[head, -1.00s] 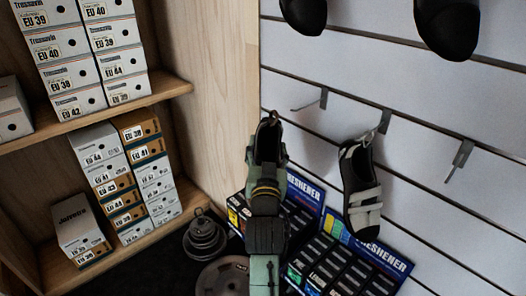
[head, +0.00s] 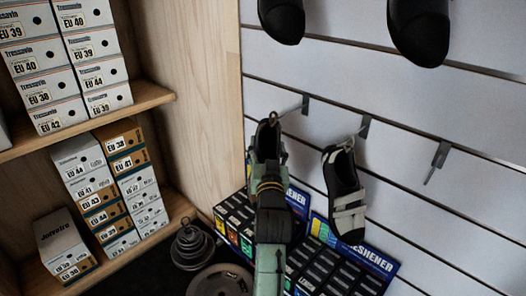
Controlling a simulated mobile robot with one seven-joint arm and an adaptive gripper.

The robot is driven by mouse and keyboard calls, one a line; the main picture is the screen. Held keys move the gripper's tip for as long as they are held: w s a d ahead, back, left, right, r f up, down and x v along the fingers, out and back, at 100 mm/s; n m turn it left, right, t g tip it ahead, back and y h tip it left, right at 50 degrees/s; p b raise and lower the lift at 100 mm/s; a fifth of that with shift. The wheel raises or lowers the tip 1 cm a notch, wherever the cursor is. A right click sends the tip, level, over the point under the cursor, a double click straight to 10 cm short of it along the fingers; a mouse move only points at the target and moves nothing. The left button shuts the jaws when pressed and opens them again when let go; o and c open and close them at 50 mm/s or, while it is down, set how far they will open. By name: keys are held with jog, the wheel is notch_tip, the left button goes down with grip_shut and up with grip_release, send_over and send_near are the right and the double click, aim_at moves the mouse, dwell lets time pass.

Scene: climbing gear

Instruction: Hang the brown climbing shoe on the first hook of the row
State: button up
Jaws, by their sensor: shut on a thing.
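My gripper (head: 269,163) is seen from behind, shut on a dark shoe (head: 267,136), taken as the brown climbing shoe. Most of the shoe is hidden behind the gripper; its heel and a small loop show on top, roughly upright. The first hook (head: 304,106) sticks out of the slatted wall, and its tip reaches the loop in the picture. I cannot tell whether the loop is around the hook or only beside it. The second hook (head: 364,127) bears a black and white shoe (head: 345,195). The third hook (head: 437,160) is empty.
Two dark shoes (head: 283,20) hang above on the white slat wall (head: 330,70). Freshener boxes (head: 335,265) stand below the hooks. Weight plates (head: 193,246) lie at the lower left. A wooden shelf (head: 150,97) with shoe boxes fills the left side.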

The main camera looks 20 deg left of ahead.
aim_at(276, 144)
jog(key=shift+w+d, duration=0.35)
jog(key=shift+w, duration=0.5)
jog(key=shift+w+d, duration=0.3)
jog(key=shift+w, duration=0.55)
jog(key=shift+w+d+f+b, duration=0.25)
jog(key=shift+w+f+b, duration=0.2)
jog(key=shift+w+f, duration=0.25)
jog(key=o, duration=1.4)
